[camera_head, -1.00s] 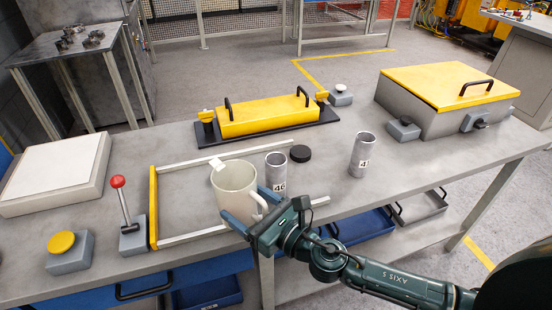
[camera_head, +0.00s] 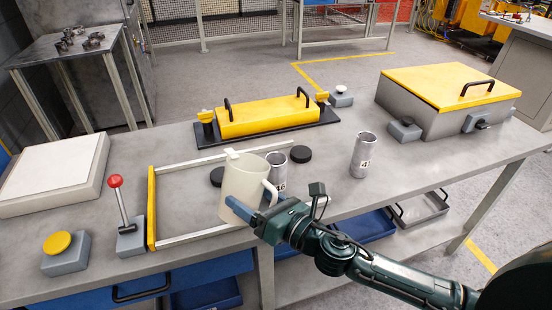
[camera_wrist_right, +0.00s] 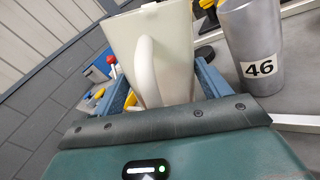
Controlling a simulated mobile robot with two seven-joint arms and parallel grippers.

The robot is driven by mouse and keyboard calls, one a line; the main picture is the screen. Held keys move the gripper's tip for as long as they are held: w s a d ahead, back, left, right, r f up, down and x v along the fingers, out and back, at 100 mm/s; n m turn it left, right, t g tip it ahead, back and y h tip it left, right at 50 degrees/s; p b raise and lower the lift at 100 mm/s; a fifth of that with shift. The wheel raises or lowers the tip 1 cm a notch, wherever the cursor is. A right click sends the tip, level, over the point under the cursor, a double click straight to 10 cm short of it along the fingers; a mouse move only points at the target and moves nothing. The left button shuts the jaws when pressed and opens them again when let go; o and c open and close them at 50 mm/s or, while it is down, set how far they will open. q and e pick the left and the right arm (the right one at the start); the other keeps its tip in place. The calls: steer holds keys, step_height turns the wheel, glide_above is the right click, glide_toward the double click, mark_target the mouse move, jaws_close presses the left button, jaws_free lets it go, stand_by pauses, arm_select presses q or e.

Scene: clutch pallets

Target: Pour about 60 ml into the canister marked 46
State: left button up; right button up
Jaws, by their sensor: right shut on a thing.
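A cream jug (camera_head: 240,187) with a handle is held by my right gripper (camera_head: 250,212), whose blue fingers are around its body. It looks roughly upright and a little above the table; its contents do not show. In the right wrist view the jug (camera_wrist_right: 170,50) is between the fingers, handle towards the camera. The grey metal canister marked 46 (camera_head: 279,172) stands just right of and behind the jug, its label partly covered by the handle. In the right wrist view the canister (camera_wrist_right: 250,40) shows its label clearly. The left gripper is not in view.
A second canister (camera_head: 363,155) stands further right; its label is only partly legible. Dark discs lie behind canister 46 (camera_head: 300,154) and left of the jug (camera_head: 216,177). A low rail frame (camera_head: 153,210), red-knobbed lever (camera_head: 121,205) and yellow button (camera_head: 58,243) are left.

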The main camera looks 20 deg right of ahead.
mark_target(262, 174)
steer(key=shift+w+d+f+m+b, duration=0.2)
steer(key=shift+d+f+m+b, duration=0.15)
steer(key=shift+m, duration=0.35)
steer(key=r, duration=0.1)
steer(key=r+p, duration=0.1)
steer(key=r+m+p, duration=0.1)
steer(key=shift+w+d, duration=0.2)
steer(key=shift+d, duration=0.05)
steer(key=shift+d+r+m+p, duration=0.1)
steer(key=shift+r+m+p, duration=0.15)
steer(key=shift+m+p, duration=0.15)
steer(key=shift+w+r+m, duration=0.1)
steer(key=shift+r+m, duration=0.2)
steer(key=shift+m, duration=0.4)
steer(key=shift+r+m+p, duration=0.5)
steer(key=shift+r+m, duration=0.3)
steer(key=shift+m, duration=0.4)
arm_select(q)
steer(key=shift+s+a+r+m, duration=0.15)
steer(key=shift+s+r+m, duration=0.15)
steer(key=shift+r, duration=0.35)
arm_select(e)
steer(key=shift+r+m, duration=0.35)
steer(key=shift+m, duration=0.15)
arm_select(q)
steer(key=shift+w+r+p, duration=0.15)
steer(key=shift+p, duration=0.2)
arm_select(e)
steer(key=shift+r+m, duration=0.35)
steer(key=shift+m, duration=0.15)
